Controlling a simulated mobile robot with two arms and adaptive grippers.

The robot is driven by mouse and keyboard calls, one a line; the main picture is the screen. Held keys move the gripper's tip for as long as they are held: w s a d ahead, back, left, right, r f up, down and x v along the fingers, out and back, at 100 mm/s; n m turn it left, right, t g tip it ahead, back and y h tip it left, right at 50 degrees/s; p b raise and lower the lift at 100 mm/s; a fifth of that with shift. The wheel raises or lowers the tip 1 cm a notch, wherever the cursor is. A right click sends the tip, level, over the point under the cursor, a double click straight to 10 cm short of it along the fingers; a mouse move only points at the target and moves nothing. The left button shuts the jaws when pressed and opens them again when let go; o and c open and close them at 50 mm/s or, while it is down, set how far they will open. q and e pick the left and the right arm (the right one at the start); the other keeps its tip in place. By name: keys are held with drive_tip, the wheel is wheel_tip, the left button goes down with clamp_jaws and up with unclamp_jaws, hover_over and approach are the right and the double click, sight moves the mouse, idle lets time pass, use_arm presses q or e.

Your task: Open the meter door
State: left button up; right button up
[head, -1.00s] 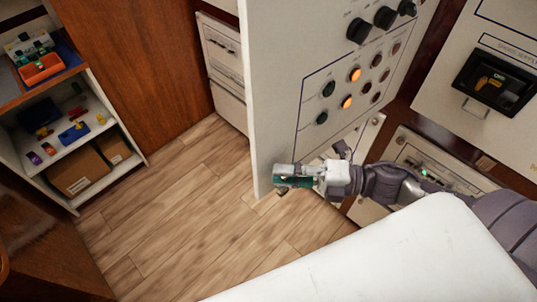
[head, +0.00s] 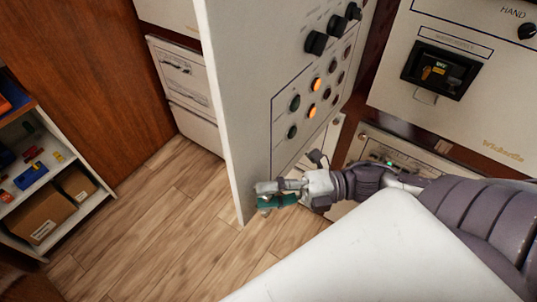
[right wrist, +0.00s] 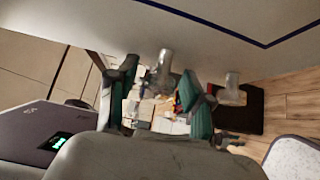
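A white door panel (head: 238,110) with black knobs and round lamps, some lit orange, stands out at an angle from the cabinets in the head view. I see no label that names it as the meter door. My right gripper (head: 272,195) is at the panel's lower part, in front of its face near the bottom edge. In the right wrist view its teal fingers (right wrist: 161,106) are spread apart, with nothing clearly held between them. The white panel also fills the top of that view (right wrist: 200,50). Whether the fingers touch it I cannot tell. My left gripper is not in view.
A cabinet front (head: 480,100) with a black switch unit (head: 440,70) stands at the right. White drawers (head: 183,85) are behind the panel. A shelf (head: 75,215) with boxes is at the far left. Wooden floor (head: 150,235) is clear between.

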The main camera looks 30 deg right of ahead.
idle(0.4)
drive_tip(key=v, duration=1.2)
idle(0.3)
